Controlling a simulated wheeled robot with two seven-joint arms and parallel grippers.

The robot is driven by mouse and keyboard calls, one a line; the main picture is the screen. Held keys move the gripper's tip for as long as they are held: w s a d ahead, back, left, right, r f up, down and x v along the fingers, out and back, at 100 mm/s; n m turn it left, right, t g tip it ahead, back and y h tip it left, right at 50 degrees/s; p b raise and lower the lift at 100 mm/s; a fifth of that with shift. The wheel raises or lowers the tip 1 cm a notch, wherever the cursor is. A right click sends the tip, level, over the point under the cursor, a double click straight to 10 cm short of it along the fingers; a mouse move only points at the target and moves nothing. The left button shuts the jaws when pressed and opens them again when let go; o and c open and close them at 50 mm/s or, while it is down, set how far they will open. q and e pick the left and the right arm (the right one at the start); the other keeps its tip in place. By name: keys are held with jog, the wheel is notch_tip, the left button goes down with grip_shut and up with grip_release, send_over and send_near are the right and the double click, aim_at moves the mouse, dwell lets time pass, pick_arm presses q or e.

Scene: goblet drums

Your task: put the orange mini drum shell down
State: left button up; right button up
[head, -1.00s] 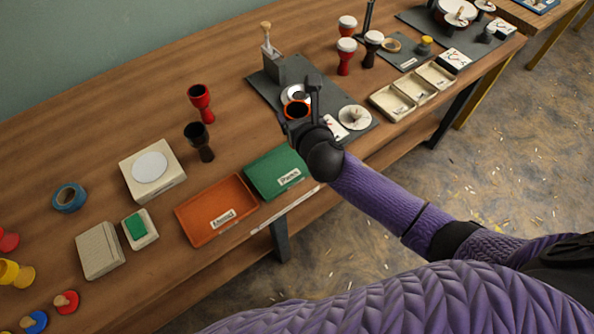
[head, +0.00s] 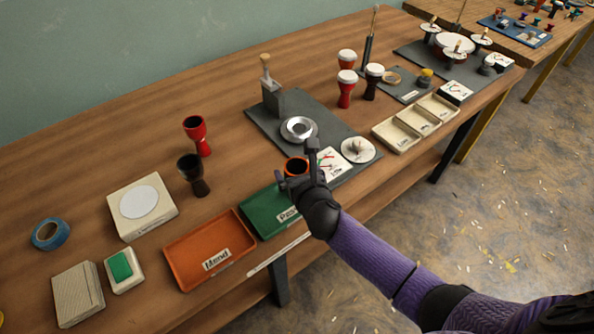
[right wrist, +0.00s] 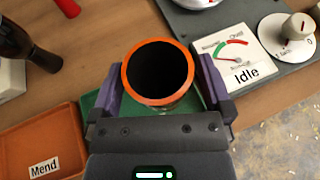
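The orange mini drum shell (head: 296,165) has an orange rim and a dark hollow inside. It is between the fingers of my right gripper (head: 298,175), near the back right corner of the green tray (head: 262,212). In the right wrist view the shell (right wrist: 158,100) stands mouth up between the two fingers (right wrist: 164,92), with the green tray partly hidden below and behind it. The shell's lower part is hidden, so I cannot tell whether it touches anything below. My left gripper is not in view.
An orange tray labelled Mend (head: 210,250) lies left of the green one. The dark press mat (head: 270,127) carries a silver ring (head: 299,129), an Idle gauge (head: 333,163) and a dial (head: 358,149). Red (head: 198,136) and black (head: 193,174) goblet drums stand behind the trays.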

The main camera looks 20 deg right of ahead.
jog(key=shift+r, duration=0.1)
jog(key=shift+s+r+p, duration=0.25)
jog(key=shift+p, duration=0.1)
jog(key=p+v, duration=0.4)
jog(key=v, duration=0.7)
jog(key=s+d+f+m+g+h, duration=0.1)
jog(key=s+d+f+m+g, duration=0.2)
jog(key=f+m, duration=0.4)
jog(key=s+d+f+m+g, duration=0.1)
jog(key=s+f+m+g, duration=0.2)
jog(key=s+f+m, duration=0.5)
jog(key=s+f+m+g, duration=0.3)
jog(key=s+f+m, duration=0.4)
jog(key=s+m, duration=0.2)
jog(key=s+f+m+g, duration=0.3)
jog(key=s+f+m, duration=0.3)
jog(key=s+m, duration=0.3)
jog(key=s, duration=0.3)
jog(key=shift+s+d+f+m+g+y, duration=0.3)
jog(key=shift+d+f+g, duration=0.05)
jog(key=shift+f+g, duration=0.05)
